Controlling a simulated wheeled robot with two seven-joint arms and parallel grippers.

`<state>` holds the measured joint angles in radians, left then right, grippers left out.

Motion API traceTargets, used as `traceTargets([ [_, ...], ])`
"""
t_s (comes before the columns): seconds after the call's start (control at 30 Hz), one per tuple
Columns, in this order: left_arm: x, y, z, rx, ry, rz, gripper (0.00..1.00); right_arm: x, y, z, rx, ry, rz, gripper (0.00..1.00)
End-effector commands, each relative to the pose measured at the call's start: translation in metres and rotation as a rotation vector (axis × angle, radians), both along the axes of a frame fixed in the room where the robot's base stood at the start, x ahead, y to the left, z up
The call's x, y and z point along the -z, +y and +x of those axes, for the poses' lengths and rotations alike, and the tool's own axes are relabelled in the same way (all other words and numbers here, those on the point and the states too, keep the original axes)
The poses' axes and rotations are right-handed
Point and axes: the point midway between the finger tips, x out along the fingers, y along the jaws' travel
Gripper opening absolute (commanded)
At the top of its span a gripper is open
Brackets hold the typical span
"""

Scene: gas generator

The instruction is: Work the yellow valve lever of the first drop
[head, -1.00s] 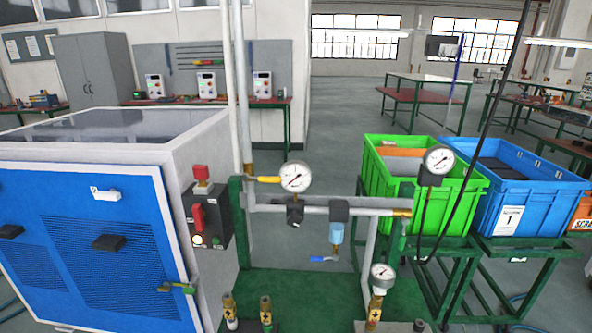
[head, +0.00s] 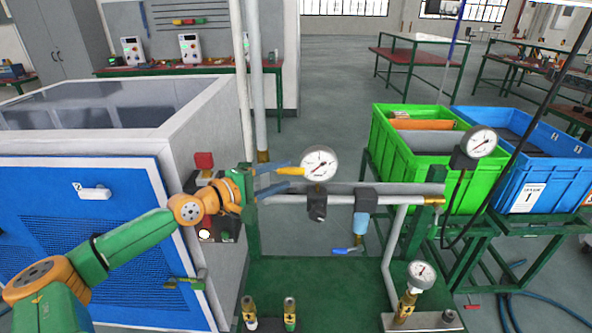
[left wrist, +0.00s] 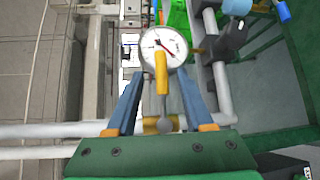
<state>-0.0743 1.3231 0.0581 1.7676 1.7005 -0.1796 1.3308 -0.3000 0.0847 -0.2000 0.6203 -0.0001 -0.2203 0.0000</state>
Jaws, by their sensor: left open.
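The yellow valve lever (head: 290,171) sits on the pipe just left of a round white gauge (head: 319,163). My left gripper (head: 287,174) is open, with its blue fingers on either side of the lever. In the left wrist view the lever (left wrist: 162,75) stands upright between the two spread fingers (left wrist: 160,88), with a visible gap on each side. The gauge (left wrist: 163,46) is just beyond it. I cannot see contact between fingers and lever. My right gripper is not in view.
A blue-handled valve (head: 346,250) hangs below the horizontal pipe (head: 340,199). The generator cabinet (head: 80,230) stands at left, with a control box (head: 214,225) behind my left arm. A green crate (head: 440,140) and a blue crate (head: 525,150) stand at right.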

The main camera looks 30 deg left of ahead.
Motion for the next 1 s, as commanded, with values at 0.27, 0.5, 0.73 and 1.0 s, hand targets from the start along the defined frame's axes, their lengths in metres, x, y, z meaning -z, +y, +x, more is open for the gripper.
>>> traceTargets([
  [0.27, 0.0, -0.007, 0.024, 0.002, -0.002, -0.005, 0.52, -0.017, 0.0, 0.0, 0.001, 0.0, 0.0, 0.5],
  [0.5, 0.006, -0.011, 0.042, 0.0, 0.002, -0.003, 0.52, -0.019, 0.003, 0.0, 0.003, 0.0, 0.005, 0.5],
  [0.73, 0.007, -0.012, 0.044, 0.001, 0.002, 0.0, 0.52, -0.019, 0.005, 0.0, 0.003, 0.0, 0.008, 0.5],
  [1.0, 0.007, -0.012, 0.043, 0.001, 0.002, -0.001, 0.0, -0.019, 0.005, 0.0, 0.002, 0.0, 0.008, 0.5],
])
